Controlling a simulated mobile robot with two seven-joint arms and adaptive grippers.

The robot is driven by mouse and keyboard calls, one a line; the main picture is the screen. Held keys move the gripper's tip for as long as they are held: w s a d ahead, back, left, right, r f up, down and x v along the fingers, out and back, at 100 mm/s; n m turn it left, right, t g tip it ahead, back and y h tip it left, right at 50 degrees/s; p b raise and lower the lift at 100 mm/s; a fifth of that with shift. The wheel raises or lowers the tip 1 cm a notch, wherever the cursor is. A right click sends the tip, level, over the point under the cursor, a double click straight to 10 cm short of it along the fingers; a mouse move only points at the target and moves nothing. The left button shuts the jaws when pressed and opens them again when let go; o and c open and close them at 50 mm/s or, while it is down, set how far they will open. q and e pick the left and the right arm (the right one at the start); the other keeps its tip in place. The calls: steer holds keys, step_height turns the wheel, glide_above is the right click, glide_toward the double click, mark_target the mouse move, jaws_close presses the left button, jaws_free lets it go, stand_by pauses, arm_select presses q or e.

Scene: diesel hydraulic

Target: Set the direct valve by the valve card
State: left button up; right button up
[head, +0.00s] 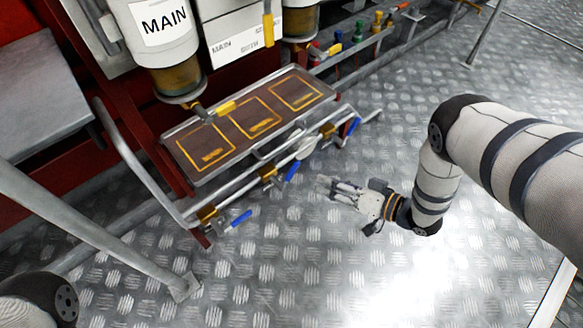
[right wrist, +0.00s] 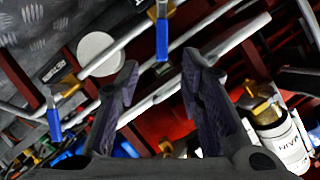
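A pipe rail in front of the tray carries brass valves with blue lever handles: a near-left handle (head: 240,218), a middle handle (head: 292,171) and a far-right handle (head: 353,126). Which is the direct valve, I cannot tell. A blank-looking white disc (head: 306,147) sits by the rail; it also shows in the right wrist view (right wrist: 100,54). A white printed panel (head: 237,42) reads MAIN; its smaller print is unreadable. My right gripper (head: 323,183) is open and empty, apart from the rail. In the right wrist view, a blue handle (right wrist: 162,40) shows beyond its fingers. My left gripper is out of view.
A dark tray (head: 268,133) with yellow outlined squares lies behind the rail. A MAIN filter canister (head: 163,28) hangs above it. Grey handrails (head: 90,232) stand at left. Coloured valves (head: 377,20) are at the back.

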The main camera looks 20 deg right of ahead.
mark_target(295, 170)
steer(key=b+x, duration=0.4)
steer(key=x, duration=0.7)
steer(key=shift+w+a, duration=0.2)
steer(key=shift+a, duration=0.05)
steer(key=shift+w+a, duration=0.15)
steer(key=shift+w, duration=0.1)
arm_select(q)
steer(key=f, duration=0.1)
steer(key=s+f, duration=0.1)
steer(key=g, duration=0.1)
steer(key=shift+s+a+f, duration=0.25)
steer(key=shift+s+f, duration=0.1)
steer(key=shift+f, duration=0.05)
arm_select(e)
steer(key=shift+c, duration=0.2)
jaws_close()
